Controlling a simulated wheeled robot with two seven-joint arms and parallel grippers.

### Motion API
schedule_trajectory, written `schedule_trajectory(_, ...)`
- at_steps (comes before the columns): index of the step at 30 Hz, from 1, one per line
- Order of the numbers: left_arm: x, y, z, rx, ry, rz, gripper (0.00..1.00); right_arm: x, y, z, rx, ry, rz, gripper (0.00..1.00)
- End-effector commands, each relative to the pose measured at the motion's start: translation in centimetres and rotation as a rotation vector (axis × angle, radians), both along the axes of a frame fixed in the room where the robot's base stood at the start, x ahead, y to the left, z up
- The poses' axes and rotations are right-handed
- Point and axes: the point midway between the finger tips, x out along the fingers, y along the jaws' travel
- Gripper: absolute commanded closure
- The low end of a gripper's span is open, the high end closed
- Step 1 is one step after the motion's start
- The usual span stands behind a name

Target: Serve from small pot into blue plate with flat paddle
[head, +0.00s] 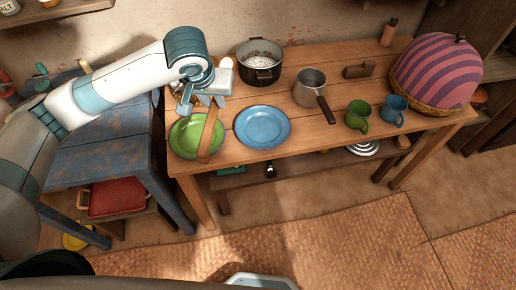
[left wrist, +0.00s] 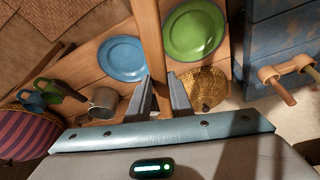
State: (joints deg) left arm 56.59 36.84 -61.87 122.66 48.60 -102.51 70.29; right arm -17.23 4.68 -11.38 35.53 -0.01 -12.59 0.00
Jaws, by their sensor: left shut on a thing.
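My left gripper (head: 205,98) is shut on the flat wooden paddle (head: 209,136), which hangs down and crosses in front of the green plate in the head view. In the left wrist view the fingertips (left wrist: 162,92) hold the paddle (left wrist: 150,35), its length running between the plates. The blue plate (head: 262,127) lies flat and looks empty, right of the paddle; it also shows in the left wrist view (left wrist: 122,58). The small grey pot (head: 310,83), with a dark handle, stands upright right of it; its inside is unclear. My right gripper is not in view.
The green plate (head: 188,138) lies left of the blue plate. A larger pot (head: 260,73) with pale contents stands behind. Green (head: 357,115) and blue (head: 394,109) mugs and a striped domed cover (head: 438,68) stand right. A woven round (left wrist: 208,88) lies beside the green plate.

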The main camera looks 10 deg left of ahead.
Motion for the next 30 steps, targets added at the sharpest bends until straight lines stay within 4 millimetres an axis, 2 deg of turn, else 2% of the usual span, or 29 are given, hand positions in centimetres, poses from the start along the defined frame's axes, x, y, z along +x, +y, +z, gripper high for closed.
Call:
schedule_trajectory(1, 0.2, -1.2, -0.2, -0.003, 0.012, 0.0, 1.0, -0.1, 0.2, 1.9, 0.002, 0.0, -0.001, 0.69)
schedule_trajectory(7, 0.5, -5.2, -4.8, -0.004, 0.024, 0.012, 1.0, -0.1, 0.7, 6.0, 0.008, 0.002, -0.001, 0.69)
schedule_trajectory(15, -2.3, -9.6, -11.2, -0.004, 0.033, 0.016, 1.0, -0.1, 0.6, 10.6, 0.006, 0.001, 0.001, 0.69)
schedule_trajectory(22, -4.9, -11.7, -14.5, -0.003, 0.034, 0.007, 1.0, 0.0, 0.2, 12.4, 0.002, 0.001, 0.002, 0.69)
schedule_trajectory(30, -5.5, -12.2, -15.4, -0.004, 0.03, 0.003, 1.0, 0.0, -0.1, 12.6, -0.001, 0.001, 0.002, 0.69)
